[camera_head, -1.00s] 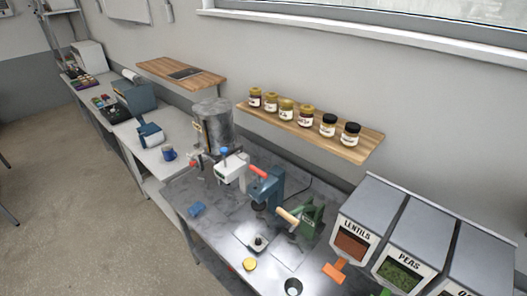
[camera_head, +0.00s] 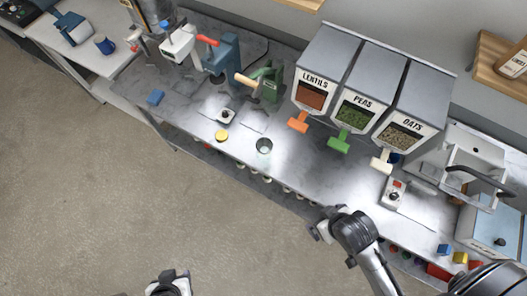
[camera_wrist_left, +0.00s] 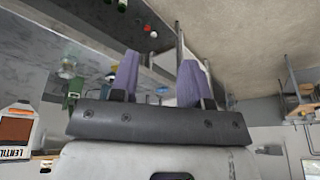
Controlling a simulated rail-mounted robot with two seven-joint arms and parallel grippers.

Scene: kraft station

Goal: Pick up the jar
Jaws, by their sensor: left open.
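A clear, open glass jar (camera_head: 264,146) stands upright on the metal counter (camera_head: 310,165), near its front edge. A yellow round lid (camera_head: 221,135) lies to its left. My left gripper (camera_head: 322,226) is open and empty at the counter's front edge, below and right of the jar and apart from it. In the left wrist view its two purple fingers (camera_wrist_left: 158,78) stand well apart with nothing between them. I cannot make out the jar clearly in that view. A dark part of mine (camera_head: 168,284), possibly the right gripper, is cut off at the bottom edge.
Lentils (camera_head: 311,95), peas (camera_head: 357,114) and oats (camera_head: 400,135) dispensers stand behind the jar. A green hand press (camera_head: 267,80) and a blue one (camera_head: 222,57) stand behind left. A labelled jar (camera_head: 515,66) sits on a wooden shelf at right. Counter around the glass jar is mostly clear.

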